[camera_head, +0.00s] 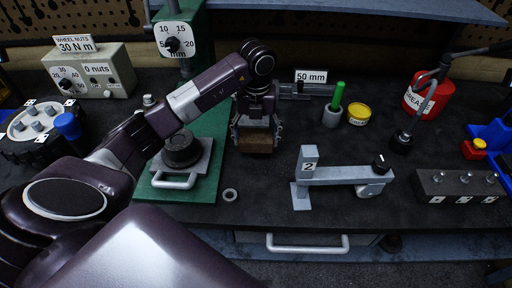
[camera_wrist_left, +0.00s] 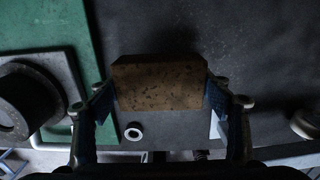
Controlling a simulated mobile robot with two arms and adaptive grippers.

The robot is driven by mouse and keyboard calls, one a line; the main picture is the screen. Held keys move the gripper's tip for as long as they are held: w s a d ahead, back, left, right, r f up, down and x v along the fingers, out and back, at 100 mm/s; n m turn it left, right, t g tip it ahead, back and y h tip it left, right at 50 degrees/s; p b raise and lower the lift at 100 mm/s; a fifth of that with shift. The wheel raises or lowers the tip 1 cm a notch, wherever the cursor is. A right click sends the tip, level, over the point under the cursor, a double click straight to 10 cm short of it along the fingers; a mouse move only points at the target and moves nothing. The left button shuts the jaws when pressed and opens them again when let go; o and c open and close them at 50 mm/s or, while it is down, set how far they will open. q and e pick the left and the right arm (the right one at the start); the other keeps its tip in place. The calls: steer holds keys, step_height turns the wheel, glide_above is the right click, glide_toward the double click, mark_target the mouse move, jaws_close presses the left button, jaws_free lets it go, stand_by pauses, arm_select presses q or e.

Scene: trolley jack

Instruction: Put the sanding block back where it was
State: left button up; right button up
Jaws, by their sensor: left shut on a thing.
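The sanding block is a brown, speckled block (camera_head: 256,143), held between the fingers of my left gripper (camera_head: 256,128) over the dark bench, just right of the green base plate. In the left wrist view the block (camera_wrist_left: 160,84) sits between both fingers of the left gripper (camera_wrist_left: 161,100), with a finger pad at each side. The left gripper is shut on it. I cannot tell whether its underside touches the bench. My right gripper is not in view.
A green base plate (camera_head: 205,190) with a black round part (camera_head: 182,150) is left of the block. A small ring (camera_head: 230,195) lies in front. A grey stand marked 2 (camera_head: 335,175) is to the right. Behind are a 50 mm sign (camera_head: 311,76), a green-handled tool (camera_head: 338,96) and a yellow tin (camera_head: 358,112).

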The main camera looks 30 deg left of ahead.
mark_target(256, 156)
arm_select(q)
steer(key=shift+f, duration=0.3)
step_height(256, 156, down, 3)
steer(key=shift+s+f+p, duration=0.1)
steer(key=shift+f+p, duration=0.05)
steer(key=shift+p, duration=0.35)
steer(key=shift+f, duration=0.4)
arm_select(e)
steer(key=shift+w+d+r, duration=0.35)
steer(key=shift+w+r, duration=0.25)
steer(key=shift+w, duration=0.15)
arm_select(q)
steer(key=shift+f, duration=0.15)
steer(key=o, duration=1.1)
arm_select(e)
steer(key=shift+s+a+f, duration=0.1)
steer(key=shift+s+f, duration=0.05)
